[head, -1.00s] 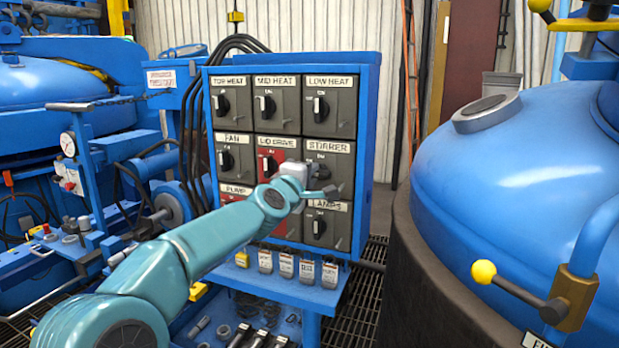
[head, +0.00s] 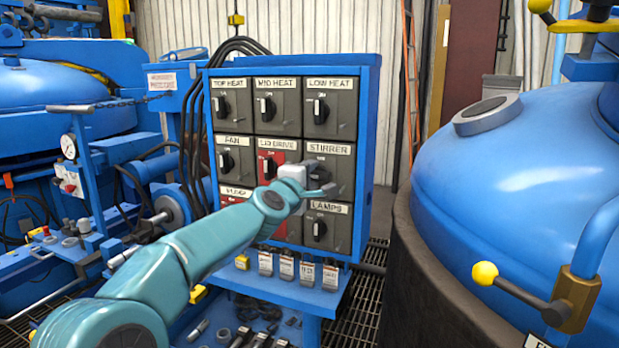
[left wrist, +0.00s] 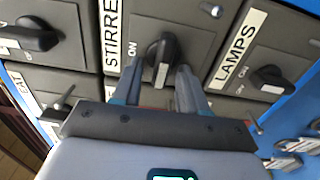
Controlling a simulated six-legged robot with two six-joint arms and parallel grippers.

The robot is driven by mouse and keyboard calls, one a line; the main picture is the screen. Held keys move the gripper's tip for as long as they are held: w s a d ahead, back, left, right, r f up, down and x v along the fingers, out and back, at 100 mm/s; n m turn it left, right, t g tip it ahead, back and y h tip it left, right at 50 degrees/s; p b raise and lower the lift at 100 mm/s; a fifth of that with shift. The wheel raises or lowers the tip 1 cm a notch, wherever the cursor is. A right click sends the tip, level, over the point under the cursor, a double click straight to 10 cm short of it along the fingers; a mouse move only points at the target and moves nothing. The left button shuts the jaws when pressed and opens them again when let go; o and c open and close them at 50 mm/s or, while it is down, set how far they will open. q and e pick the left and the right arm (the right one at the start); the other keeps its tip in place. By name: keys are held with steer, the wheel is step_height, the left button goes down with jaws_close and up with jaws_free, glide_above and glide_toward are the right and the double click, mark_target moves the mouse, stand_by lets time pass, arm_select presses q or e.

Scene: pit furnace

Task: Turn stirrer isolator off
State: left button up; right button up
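The STIRRER isolator (head: 342,160) is a dark grey switch box in the right column, middle row of the blue panel. My left gripper (head: 324,178) is in front of it and hides part of its switch. In the left wrist view, the black STIRRER knob (left wrist: 163,55) shows between the tips of my left gripper (left wrist: 158,75). The fingers are apart, one on each side; contact cannot be told. The knob's handle runs up and down in that view, its white mark at the lower end, away from the ON label on the left. My right gripper is not in view.
The LAMPS switch (head: 319,231) is just below and the red LID DRIVE switch (head: 268,167) just left. Several tags (head: 286,267) hang beneath the panel. A large blue domed vessel (head: 520,190) stands on the right, with a gap between it and the panel.

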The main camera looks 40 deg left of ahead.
arm_select(q)
steer(key=b+v, duration=0.1)
steer(key=v, duration=1.5)
steer(key=shift+s, duration=0.2)
